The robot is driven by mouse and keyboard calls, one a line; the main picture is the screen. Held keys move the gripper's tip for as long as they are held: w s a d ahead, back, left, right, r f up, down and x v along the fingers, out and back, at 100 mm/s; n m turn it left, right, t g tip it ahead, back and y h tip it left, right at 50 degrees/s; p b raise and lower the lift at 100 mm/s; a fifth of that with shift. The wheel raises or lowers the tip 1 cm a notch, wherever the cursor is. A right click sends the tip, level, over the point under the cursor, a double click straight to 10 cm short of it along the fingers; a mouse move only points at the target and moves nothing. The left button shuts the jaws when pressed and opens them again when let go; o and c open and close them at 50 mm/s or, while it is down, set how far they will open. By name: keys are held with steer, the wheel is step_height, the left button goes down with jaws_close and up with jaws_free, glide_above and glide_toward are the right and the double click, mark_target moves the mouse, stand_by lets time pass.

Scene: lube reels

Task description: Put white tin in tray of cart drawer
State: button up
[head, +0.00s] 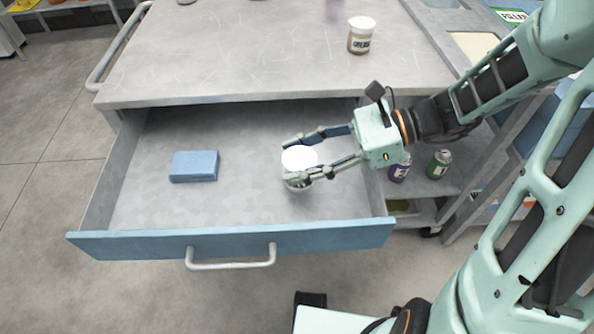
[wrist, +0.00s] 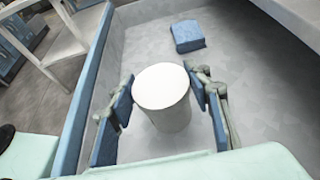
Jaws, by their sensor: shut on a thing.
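The white tin (head: 298,158) is a short cylinder with a plain white top. My gripper (head: 308,157) is shut on it inside the open cart drawer (head: 160,242). The wrist view shows the tin (wrist: 162,95) upright between the two blue-padded fingers of my gripper (wrist: 161,98). The tin is over the right part of the drawer's grey floor. I cannot tell whether its base touches the floor. No separate tray shows; the drawer itself is the shallow box here.
A blue block (head: 194,166) lies in the drawer's left part, and clear floor separates it from the tin. A jar labelled GREASE (head: 361,36) stands on the cart top. A purple can (head: 399,167) and a green can (head: 439,164) stand on a shelf right of the drawer.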

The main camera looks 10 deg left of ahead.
steer(key=f, duration=0.1)
steer(key=f+b, duration=0.1)
steer(key=f, duration=0.1)
steer(key=shift+w+a+f+b, duration=0.15)
steer(key=shift+a+f+b, duration=0.15)
steer(key=shift+f+b, duration=0.1)
steer(key=o, duration=1.3)
steer(key=shift+d+r, duration=0.15)
steer(key=shift+r, duration=0.05)
steer(key=p+v, duration=0.3)
steer(key=v, duration=0.8)
steer(key=shift+w+d, duration=0.15)
steer(key=shift+d, duration=0.2)
steer(key=shift+r, duration=0.1)
